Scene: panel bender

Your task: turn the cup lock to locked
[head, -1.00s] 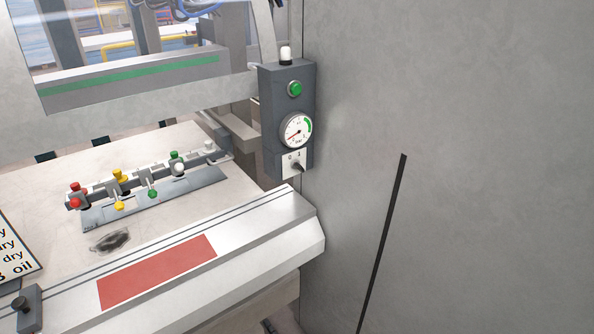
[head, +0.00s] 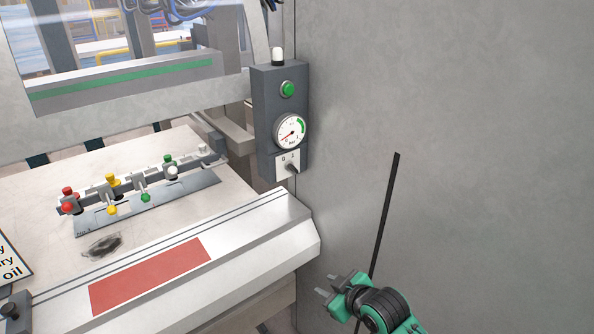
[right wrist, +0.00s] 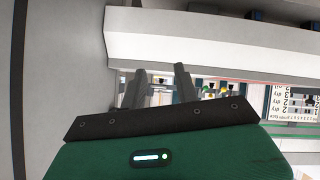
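A dark rotary knob (head: 293,168) sits on a white plate (head: 281,164) marked 0 and I, low on a dark grey control box (head: 262,110). It is the only turning switch I see on the box; no name for the cup lock is readable. Its exact setting is too small to tell. My right gripper (head: 327,290) is in the head view at the lower middle, below and right of the knob, well apart from it. Its two fingers are spread and empty; they also show apart in the right wrist view (right wrist: 160,72). My left gripper is not in view.
Above the knob are a pressure gauge (head: 290,131), a green button (head: 288,89) and a white lamp (head: 278,56). A tall grey panel (head: 480,150) fills the right side. A white ledge with a red strip (head: 150,275) runs below the box. Several coloured valves stand left.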

